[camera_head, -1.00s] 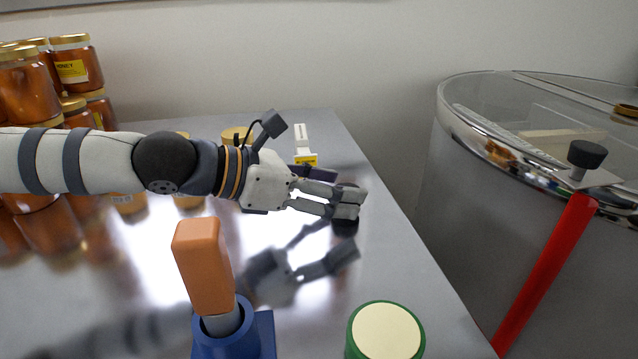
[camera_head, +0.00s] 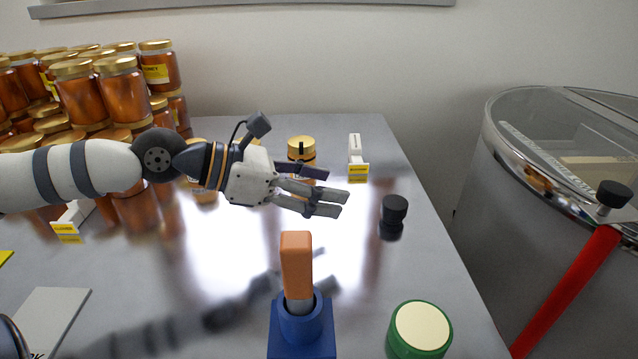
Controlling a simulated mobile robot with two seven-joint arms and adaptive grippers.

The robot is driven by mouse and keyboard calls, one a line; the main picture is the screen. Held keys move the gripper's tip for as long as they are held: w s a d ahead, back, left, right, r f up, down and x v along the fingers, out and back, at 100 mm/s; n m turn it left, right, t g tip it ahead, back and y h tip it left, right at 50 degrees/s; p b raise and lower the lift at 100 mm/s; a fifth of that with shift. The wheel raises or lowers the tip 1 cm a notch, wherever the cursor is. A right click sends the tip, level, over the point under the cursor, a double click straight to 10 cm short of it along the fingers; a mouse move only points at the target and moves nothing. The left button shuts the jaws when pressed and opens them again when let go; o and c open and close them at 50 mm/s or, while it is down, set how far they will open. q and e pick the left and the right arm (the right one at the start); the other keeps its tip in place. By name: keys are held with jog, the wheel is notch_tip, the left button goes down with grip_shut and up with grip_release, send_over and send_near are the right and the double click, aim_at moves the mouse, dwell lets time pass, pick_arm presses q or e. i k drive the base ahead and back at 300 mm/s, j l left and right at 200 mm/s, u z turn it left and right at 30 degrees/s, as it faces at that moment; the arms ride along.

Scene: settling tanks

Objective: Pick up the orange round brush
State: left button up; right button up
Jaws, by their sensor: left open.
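The orange brush (camera_head: 297,262) stands upright, its orange block-shaped handle on top and a grey neck below. Its lower end sits inside a blue holder (camera_head: 302,335) near the front middle of the metal table, so any bristles are hidden. My left gripper (camera_head: 328,190) is open and empty, reaching in from the left above the table. It is above and behind the brush, apart from it, with its fingers pointing right. My right gripper is not in view.
A black knob-shaped object (camera_head: 393,215) stands right of my gripper. A green round container with a cream top (camera_head: 420,330) is at front right. Stacked honey jars (camera_head: 118,92) fill the back left. A large metal tank (camera_head: 530,240) stands beyond the table's right edge.

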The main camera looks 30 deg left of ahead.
aim_at(296, 250)
jog(key=k+j, duration=0.15)
jog(key=k, duration=0.35)
jog(key=k+j, duration=0.15)
jog(key=k, duration=0.35)
jog(key=k+j, duration=0.15)
jog(key=k, duration=0.35)
jog(key=k+j, duration=0.15)
jog(key=k, duration=0.3)
